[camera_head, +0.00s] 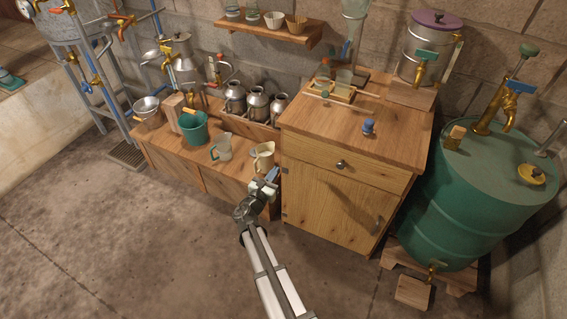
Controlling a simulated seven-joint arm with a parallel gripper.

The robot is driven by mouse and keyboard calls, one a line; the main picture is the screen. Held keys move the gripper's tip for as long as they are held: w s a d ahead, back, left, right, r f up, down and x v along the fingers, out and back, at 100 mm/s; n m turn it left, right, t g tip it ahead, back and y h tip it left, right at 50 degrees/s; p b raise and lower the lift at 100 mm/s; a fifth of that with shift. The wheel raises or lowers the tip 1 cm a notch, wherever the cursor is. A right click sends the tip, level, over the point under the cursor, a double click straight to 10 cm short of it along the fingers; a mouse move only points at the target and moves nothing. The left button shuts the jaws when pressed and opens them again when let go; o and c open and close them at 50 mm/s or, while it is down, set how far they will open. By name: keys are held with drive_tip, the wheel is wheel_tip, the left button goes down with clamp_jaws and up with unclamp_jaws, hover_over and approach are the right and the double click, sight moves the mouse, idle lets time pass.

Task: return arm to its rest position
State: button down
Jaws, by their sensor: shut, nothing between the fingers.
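My gripper (268,180) is at the end of my arm, which reaches up from the bottom middle of the view. It is shut and nothing shows in it. In the picture it lies just below a cream jug (263,156) at the right end of the low wooden bench (170,166). I cannot tell whether it touches the jug or the bench edge.
A wooden cabinet (340,195) stands just right of my gripper, with a small blue item (368,127) on top. A green drum (470,190) stands further right. A clear jug (221,147) and green bucket (194,132) stand on the bench. The concrete floor (130,250) at left is clear.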

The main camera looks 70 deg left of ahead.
drive_tip(key=shift+s+d, duration=0.15)
drive_tip(key=w+d+f+m+g+h, duration=0.2)
drive_tip(key=d+f+m+h, duration=0.35)
drive_tip(key=d+m, duration=0.4)
drive_tip(key=w+d+f+m+g+h, duration=0.1)
drive_tip(key=d+f+m+g+h, duration=0.25)
drive_tip(key=d+f+m, duration=0.6)
drive_tip(key=w+d+f+m+g+h, duration=0.2)
drive_tip(key=d+f+m+h, duration=0.3)
drive_tip(key=d, duration=0.9)
drive_tip(key=w+d+f+m+g, duration=0.1)
drive_tip(key=d+m+g, duration=0.3)
drive_tip(key=d, duration=1.3)
drive_tip(key=w+d+f+m+g, duration=0.2)
drive_tip(key=d+m, duration=0.8)
drive_tip(key=d, duration=0.8)
drive_tip(key=w+d+f+m+g+y, duration=0.1)
drive_tip(key=d+m+g, duration=0.5)
drive_tip(key=d, duration=1.1)
drive_tip(key=shift+w+d+f+m, duration=0.2)
drive_tip(key=shift+w+f+m, duration=0.3)
drive_tip(key=shift+f, duration=0.75)
